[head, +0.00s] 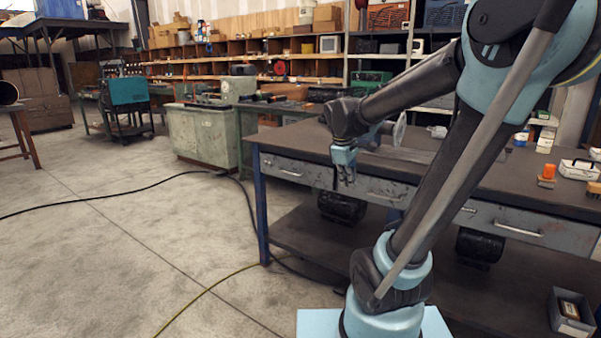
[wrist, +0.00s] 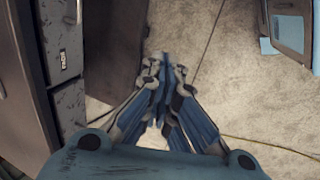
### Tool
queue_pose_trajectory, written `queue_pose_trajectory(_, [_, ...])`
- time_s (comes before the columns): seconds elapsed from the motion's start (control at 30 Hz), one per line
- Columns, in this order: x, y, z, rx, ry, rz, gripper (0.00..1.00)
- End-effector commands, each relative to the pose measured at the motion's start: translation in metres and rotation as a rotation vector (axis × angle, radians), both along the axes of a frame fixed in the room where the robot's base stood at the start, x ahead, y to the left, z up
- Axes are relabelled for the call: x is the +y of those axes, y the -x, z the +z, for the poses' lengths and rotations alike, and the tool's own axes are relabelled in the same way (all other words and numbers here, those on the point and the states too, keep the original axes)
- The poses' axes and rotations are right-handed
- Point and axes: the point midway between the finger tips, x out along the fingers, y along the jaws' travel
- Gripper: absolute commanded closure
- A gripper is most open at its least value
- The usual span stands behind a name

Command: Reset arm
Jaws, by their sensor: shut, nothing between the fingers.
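My gripper (head: 346,178) hangs fingers-down in front of the drawer fronts of the workbench (head: 275,160) in the head view. In the wrist view my gripper (wrist: 165,62) shows its two blue-padded fingers drawn together, with nothing between them. Below them is bare concrete floor (wrist: 215,55). The arm is raised and bent, with its forearm reaching left over the bench.
The bench's drawers stand at the left of the wrist view. A bottle (head: 521,136), an orange-capped item (head: 547,174) and a white box (head: 579,168) sit on the bench's right part. Cables (head: 110,197) cross the floor. The left floor is mostly open.

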Motion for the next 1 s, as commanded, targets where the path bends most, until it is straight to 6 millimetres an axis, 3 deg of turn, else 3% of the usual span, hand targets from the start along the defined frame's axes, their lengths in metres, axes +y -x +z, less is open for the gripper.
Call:
queue_pose_trajectory(0.3, [-0.026, 0.086, -0.034, -0.018, -0.15, -0.338, 1.0])
queue_pose_trajectory(0.6, [-0.035, 0.156, -0.078, -0.029, -0.286, -0.659, 1.0])
queue_pose_trajectory(0.8, [-0.035, 0.188, -0.105, -0.031, -0.355, -0.833, 1.0])
queue_pose_trajectory(1.0, [-0.033, 0.201, -0.117, -0.031, -0.386, -0.908, 1.0])
